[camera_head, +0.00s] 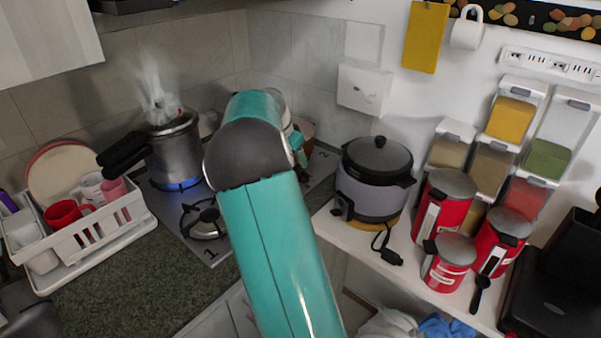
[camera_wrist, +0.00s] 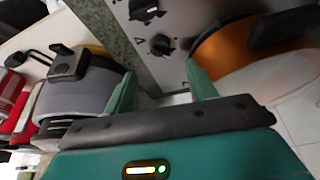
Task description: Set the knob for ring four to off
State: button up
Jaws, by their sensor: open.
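In the wrist view two black knobs sit on the grey stove panel (camera_wrist: 178,70): a nearer knob (camera_wrist: 160,45) and a farther knob (camera_wrist: 146,10) at the top edge. I cannot tell which one is for ring four. My gripper (camera_wrist: 162,88) is open and empty, its two teal fingers spread, with the nearer knob beyond the gap between them and apart from them. The stove (camera_head: 205,245) shows a lit blue flame (camera_head: 180,184) under a steaming metal pot (camera_head: 176,148).
A rice cooker (camera_head: 375,180) stands on the white counter (camera_head: 405,265) to the right, and it also shows at left in the wrist view (camera_wrist: 88,90). An orange-brown round pan or lid (camera_wrist: 235,55) lies close to the right finger. Red canisters (camera_head: 445,200) and a dish rack (camera_head: 95,240) stand farther off.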

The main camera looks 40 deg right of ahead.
aim_at(302, 174)
jog(key=x, duration=0.8)
jog(key=shift+d+f, duration=0.15)
jog(key=shift+f, duration=0.25)
jog(key=c, duration=1)
